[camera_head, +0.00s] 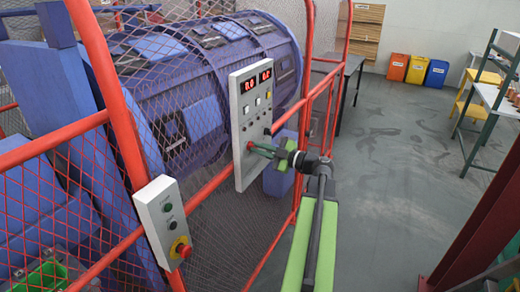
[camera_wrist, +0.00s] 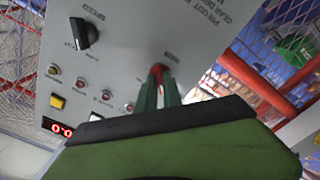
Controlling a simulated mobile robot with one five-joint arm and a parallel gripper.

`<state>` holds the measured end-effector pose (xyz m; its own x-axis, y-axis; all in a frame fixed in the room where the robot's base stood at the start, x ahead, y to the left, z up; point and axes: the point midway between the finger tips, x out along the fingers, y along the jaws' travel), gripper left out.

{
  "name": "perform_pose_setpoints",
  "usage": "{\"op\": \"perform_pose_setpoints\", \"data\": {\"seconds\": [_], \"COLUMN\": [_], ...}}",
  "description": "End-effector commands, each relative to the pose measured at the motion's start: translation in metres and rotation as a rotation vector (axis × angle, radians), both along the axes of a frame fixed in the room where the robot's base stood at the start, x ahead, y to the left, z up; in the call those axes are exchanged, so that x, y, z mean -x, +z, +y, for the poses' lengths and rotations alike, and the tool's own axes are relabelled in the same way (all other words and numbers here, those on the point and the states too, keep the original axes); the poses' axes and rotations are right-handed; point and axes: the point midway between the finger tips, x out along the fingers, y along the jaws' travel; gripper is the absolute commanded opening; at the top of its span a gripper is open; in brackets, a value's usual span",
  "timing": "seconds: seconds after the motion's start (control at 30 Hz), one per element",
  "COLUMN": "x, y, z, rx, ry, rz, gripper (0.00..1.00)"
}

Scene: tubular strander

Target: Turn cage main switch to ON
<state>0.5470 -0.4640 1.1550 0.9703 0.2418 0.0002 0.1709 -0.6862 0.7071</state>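A light grey control panel (camera_head: 240,150) hangs on the red cage frame, left of my gripper in the head view. It also fills much of the wrist view (camera_wrist: 125,60). A red switch handle (camera_wrist: 157,70) is on the panel, with small label text that I cannot read. My gripper (camera_head: 262,149) reaches the panel's lower part. In the wrist view its green fingers (camera_wrist: 159,88) stand close on both sides of the red handle and appear shut on it. The fingers partly hide the handle, and its ON or OFF position cannot be read.
A black rotary knob (camera_wrist: 84,34) and several small buttons are on the panel, with a lit red display (camera_wrist: 64,128). A smaller box (camera_head: 163,220) with a red emergency stop (camera_head: 180,248) is on the fence at lower left. Open floor (camera_head: 390,170) lies to the right.

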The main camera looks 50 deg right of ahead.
Motion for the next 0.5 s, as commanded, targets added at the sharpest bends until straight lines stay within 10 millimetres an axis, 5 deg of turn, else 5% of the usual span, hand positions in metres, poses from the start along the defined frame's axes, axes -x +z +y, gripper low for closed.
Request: {"op": "perform_pose_setpoints", "data": {"seconds": [0.5], "x": [0.0015], "y": [0.0001], "z": [-0.0022], "rx": [-0.017], "ry": [-0.004], "rz": [0.003], "gripper": [0.00]}}
